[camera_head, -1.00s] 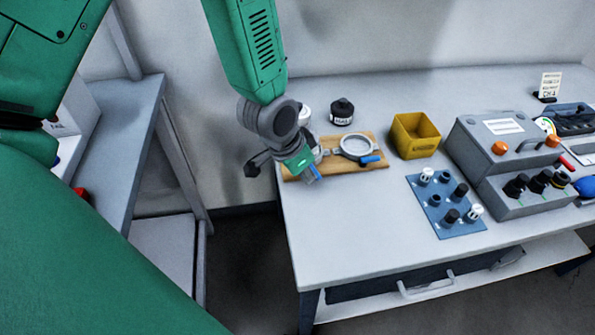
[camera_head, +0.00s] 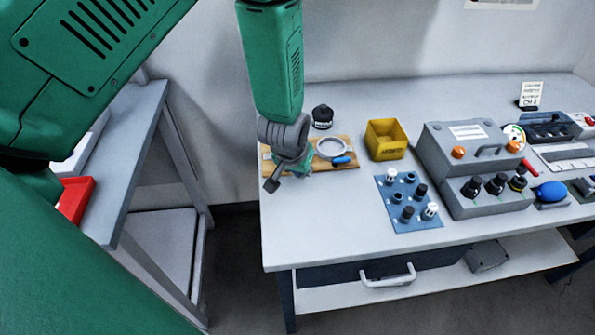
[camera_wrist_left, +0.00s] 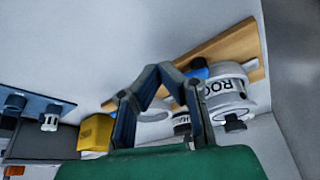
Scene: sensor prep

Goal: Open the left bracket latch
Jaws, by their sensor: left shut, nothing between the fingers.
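A wooden board (camera_head: 341,168) lies at the left end of the table; it also shows in the wrist view (camera_wrist_left: 240,45). A pale ring bracket (camera_head: 331,149) with a blue latch lever (camera_head: 341,160) sits on its right half. My left gripper (camera_head: 300,165) is over the board's left half and hides most of the left bracket there. In the wrist view my fingers (camera_wrist_left: 160,70) are shut, tips together, with nothing between them. A blue piece (camera_wrist_left: 200,72), perhaps the left latch, shows just beyond the tips; contact cannot be told. My right gripper is not in view.
A white container (camera_wrist_left: 228,95) lettered "ROC" is close beside my fingers in the wrist view. A dark-capped bottle (camera_head: 322,117) stands behind the board. A yellow bin (camera_head: 386,141), blue peg plate (camera_head: 408,202) and grey control box (camera_head: 470,160) stand to the right. The table's front left is clear.

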